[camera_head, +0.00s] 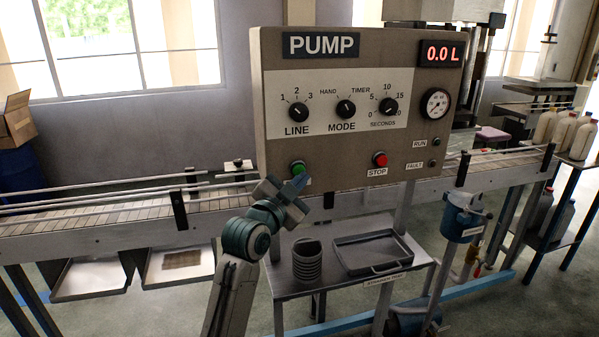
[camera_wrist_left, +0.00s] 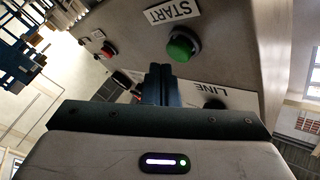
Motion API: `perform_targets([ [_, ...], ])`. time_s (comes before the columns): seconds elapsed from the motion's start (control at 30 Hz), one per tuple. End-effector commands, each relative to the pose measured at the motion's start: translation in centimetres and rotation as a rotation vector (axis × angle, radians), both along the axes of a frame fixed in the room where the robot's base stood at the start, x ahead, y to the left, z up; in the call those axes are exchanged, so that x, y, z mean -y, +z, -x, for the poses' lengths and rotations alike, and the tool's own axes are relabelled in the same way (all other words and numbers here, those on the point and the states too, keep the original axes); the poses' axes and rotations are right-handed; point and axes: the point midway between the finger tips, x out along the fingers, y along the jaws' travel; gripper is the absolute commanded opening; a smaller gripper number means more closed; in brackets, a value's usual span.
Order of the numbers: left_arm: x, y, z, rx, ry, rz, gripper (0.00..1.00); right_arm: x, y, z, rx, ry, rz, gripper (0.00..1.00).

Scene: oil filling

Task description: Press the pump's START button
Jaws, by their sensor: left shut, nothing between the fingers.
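The grey pump panel (camera_head: 345,160) stands in the middle of the head view, with the label PUMP at its top. The green START button (camera_head: 298,167) is at its lower left, partly behind my left gripper (camera_head: 297,183). In the left wrist view, the green button (camera_wrist_left: 182,46) and its START label (camera_wrist_left: 172,11) are in plain sight. My left gripper is shut and empty, its fingertips (camera_wrist_left: 160,72) beside the button in that view; contact cannot be told. The red STOP button (camera_head: 380,159) sits to the right. The display (camera_head: 441,54) reads 0.0 L. My right gripper is not seen.
Three knobs, LINE (camera_head: 298,112), MODE (camera_head: 346,109) and SECONDS (camera_head: 389,107), and a gauge (camera_head: 435,103) are above the buttons. A conveyor (camera_head: 90,218) runs behind the panel. Below, a side table holds a dark tray (camera_head: 372,252) and a ribbed cup (camera_head: 307,262).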

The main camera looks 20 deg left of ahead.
Motion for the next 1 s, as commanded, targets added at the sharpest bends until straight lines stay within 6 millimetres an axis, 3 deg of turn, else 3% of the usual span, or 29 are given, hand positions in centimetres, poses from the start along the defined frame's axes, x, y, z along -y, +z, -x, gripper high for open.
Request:
perform_targets([
  [1.0, -0.50, 0.03, -0.71, 0.000, 0.000, 0.000, 0.00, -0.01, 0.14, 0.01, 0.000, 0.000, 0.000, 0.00],
])
